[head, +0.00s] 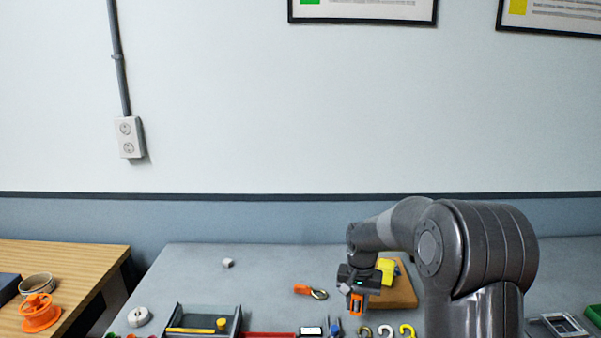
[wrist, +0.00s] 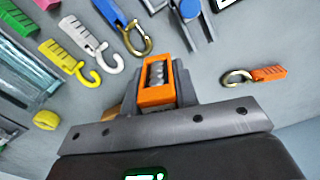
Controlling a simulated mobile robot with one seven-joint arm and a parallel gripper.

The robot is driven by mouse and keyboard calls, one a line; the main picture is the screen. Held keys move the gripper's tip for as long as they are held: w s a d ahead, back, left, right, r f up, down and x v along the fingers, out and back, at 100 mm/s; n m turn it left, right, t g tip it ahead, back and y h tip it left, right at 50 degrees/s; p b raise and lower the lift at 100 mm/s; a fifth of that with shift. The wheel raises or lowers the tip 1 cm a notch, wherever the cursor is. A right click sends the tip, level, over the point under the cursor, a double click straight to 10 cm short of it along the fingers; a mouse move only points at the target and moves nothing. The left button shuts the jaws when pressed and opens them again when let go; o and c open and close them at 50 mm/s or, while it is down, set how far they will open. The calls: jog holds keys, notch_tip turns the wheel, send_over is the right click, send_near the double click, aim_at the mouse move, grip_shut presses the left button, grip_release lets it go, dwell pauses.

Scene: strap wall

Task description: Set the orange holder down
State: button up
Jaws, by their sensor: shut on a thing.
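The orange holder (wrist: 143,97) is a small open rectangular frame with grey ribbed material showing inside it. It sits between the dark fingers of my gripper (wrist: 160,82), which is shut on it. In the head view my gripper (head: 357,297) points down over the grey table, and a little of the orange holder (head: 356,304) shows at its tips. I cannot tell whether the holder touches the table.
An orange-strapped clip (head: 304,289) lies left of my gripper. A brown block (head: 403,292) with a yellow thing stands close behind on the right. Several hooks (head: 385,331) lie in front. A grey tray (head: 238,318) is further left. Bare table lies behind the clip.

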dwell(0.3)
dwell(0.6)
jog(key=s+d+r+n, duration=0.1)
jog(key=s+d+r, duration=0.1)
jog(key=d, duration=0.7)
jog(key=s+d+r+n, duration=0.1)
jog(key=s+d, duration=0.1)
jog(key=d, duration=0.8)
jog(key=s+d+r+n, duration=0.1)
jog(key=s+d+r, duration=0.1)
jog(key=d, duration=0.7)
jog(key=w+a+f, duration=0.2)
jog(key=w, duration=0.1)
jog(key=w+a+f, duration=0.2)
jog(key=a, duration=0.1)
jog(key=w+a+f, duration=0.2)
jog(key=w+f, duration=0.1)
jog(key=shift+w+a+f, duration=0.1)
jog(key=shift+w+a, duration=0.15)
jog(key=shift+w, duration=0.05)
jog(key=shift+f, duration=1.95)
